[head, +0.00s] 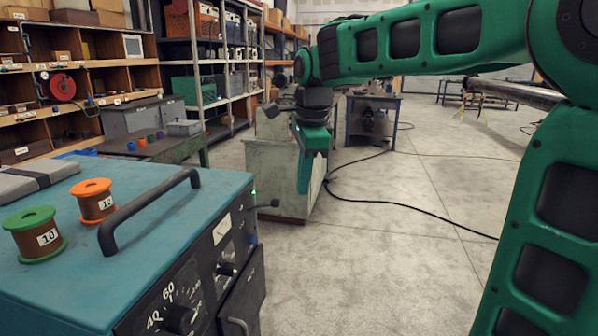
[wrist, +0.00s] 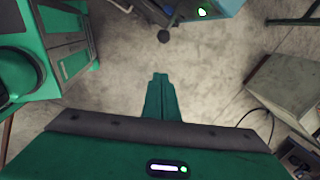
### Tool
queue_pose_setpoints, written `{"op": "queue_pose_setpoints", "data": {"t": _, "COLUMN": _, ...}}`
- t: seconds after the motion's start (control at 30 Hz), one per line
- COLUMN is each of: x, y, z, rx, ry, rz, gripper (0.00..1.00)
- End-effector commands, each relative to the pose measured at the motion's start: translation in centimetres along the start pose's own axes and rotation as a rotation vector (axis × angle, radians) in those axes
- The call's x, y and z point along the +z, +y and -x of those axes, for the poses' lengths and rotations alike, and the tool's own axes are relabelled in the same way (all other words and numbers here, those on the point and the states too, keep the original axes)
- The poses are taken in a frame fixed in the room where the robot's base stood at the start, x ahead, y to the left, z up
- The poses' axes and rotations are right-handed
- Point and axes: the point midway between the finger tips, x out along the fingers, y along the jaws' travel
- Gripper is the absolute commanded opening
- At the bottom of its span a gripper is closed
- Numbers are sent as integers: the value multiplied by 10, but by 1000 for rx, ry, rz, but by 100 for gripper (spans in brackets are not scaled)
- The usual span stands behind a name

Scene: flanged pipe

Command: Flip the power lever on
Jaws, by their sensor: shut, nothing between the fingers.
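The power lever (head: 268,204) is a thin dark rod with a black ball end. It sticks out to the right from the front panel of the teal-topped machine (head: 150,185). In the wrist view the lever's black knob (wrist: 163,36) lies just beyond the fingertips, near a lit green lamp (wrist: 202,12) on the machine. My green gripper (head: 304,188) points down to the right of the lever, apart from it. Its fingers are together and empty, and they show in the wrist view (wrist: 158,77). The lever's base is hard to make out.
The machine top carries a black handle (head: 150,210), a green spool (head: 36,234) and an orange spool (head: 93,200). A grey cabinet (head: 272,180) stands behind my gripper. A black cable (head: 410,204) crosses the floor. The floor at the right front is clear.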

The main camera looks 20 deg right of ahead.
Motion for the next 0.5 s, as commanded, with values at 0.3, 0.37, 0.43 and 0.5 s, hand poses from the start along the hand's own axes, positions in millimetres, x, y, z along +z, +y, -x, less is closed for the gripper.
{"op": "queue_pose_setpoints", "data": {"t": 0.3, "x": 6, "y": 0, "z": -50, "rx": -2, "ry": -1, "rz": 4, "gripper": 0}}
{"op": "queue_pose_setpoints", "data": {"t": 0.37, "x": 15, "y": 0, "z": -46, "rx": -2, "ry": 0, "rz": 2, "gripper": 0}}
{"op": "queue_pose_setpoints", "data": {"t": 0.43, "x": 23, "y": 0, "z": -43, "rx": -1, "ry": 0, "rz": 4, "gripper": 0}}
{"op": "queue_pose_setpoints", "data": {"t": 0.5, "x": 30, "y": 0, "z": -41, "rx": -1, "ry": 1, "rz": 3, "gripper": 0}}
